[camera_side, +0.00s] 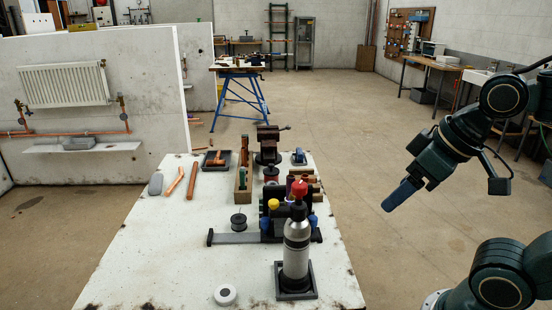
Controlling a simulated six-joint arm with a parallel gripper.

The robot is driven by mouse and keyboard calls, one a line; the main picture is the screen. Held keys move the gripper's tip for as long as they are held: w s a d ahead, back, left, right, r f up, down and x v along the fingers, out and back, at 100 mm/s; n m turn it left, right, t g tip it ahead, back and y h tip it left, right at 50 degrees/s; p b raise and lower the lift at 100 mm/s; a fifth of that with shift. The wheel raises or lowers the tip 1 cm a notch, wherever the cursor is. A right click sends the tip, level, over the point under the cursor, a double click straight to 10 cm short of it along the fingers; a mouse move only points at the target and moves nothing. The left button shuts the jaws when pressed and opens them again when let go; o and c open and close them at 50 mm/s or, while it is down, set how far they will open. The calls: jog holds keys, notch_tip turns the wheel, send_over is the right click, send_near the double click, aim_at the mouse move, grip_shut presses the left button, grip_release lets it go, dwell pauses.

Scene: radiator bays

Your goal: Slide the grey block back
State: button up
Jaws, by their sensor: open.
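Two things could be the grey block. A small grey block (156,184) with rounded edges lies on the white worktable's far left corner, beside a copper piece. A grey box-like thing (79,143) sits on the wall shelf under the radiator. I cannot tell which one is meant. My gripper (402,195), with blue fingers, hangs in the air right of the table, pointing down and left. It is open, well apart from both, and nothing shows in it. The fingers overlap in this view, so the gap between them is hidden.
The worktable (150,255) is crowded at centre and right: a grey rail (238,238), a red-topped gas bottle (297,245), a vice (268,145), a wooden tray (243,170) and copper pieces (174,181). Its front left is mostly bare, apart from a white roll (225,295).

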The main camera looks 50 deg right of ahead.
jog(key=shift+w, duration=0.1)
jog(key=c, duration=0.7)
jog(key=shift+w+d, duration=0.15)
jog(key=shift+w, duration=0.35)
jog(key=c, duration=0.8)
jog(key=w+d+f+g, duration=0.1)
jog(key=w+d, duration=0.1)
jog(key=w, duration=0.4)
jog(key=shift+d+f, duration=0.2)
jog(key=shift+f, duration=0.15)
jog(key=w+d+f+y, duration=0.1)
jog(key=w+d+f, duration=0.2)
jog(key=d+f, duration=0.2)
jog(key=w+d+f+m+t+y, duration=0.1)
jog(key=w+d+f, duration=0.2)
jog(key=d+f, duration=0.2)
jog(key=w+d+f+m+y, duration=0.1)
jog(key=w+d+f, duration=0.3)
jog(key=d, duration=0.5)
notch_tip(320, 180, down, 2)
jog(key=shift+d+f+t+y, duration=0.1)
jog(key=shift+d+t+y, duration=0.2)
jog(key=shift+d+y, duration=0.15)
